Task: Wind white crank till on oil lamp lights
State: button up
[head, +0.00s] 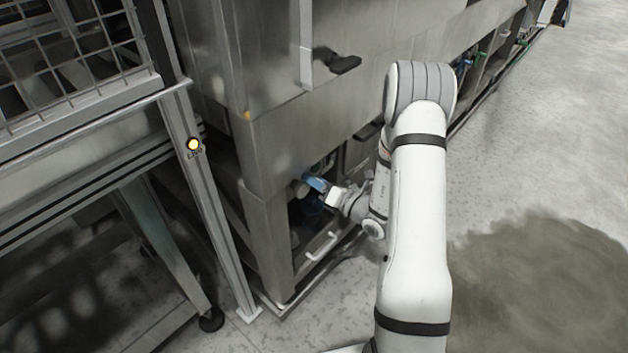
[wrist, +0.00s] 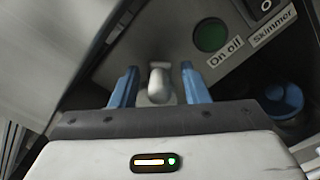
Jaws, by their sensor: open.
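In the wrist view a small white knob-ended piece, apparently the white crank (wrist: 159,86), stands between the two blue fingers of my gripper (wrist: 158,69). The fingers are open, with a visible gap on each side of it. The round green lamp (wrist: 210,35) above the label "On oil" (wrist: 225,53) looks dark and unlit. In the head view my gripper (head: 314,183) reaches into the recess low on the steel machine. The crank's full shape and the lamp cannot be made out there.
A "Skimmer" label (wrist: 273,28) and a switch (wrist: 265,6) sit right of the lamp. A blue round part (wrist: 284,101) lies lower right. A white handle (head: 320,246) is below my gripper. A steel frame post (head: 205,175) with a lit yellow lamp (head: 193,144) stands left. Floor at right is open.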

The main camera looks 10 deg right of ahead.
jog(key=shift+w+a, duration=0.4)
jog(key=shift+w, duration=0.2)
jog(key=c, duration=0.8)
jog(key=shift+d+f+m+p, duration=0.1)
jog(key=shift+f+m+p, duration=0.05)
jog(key=shift+m+p, duration=0.35)
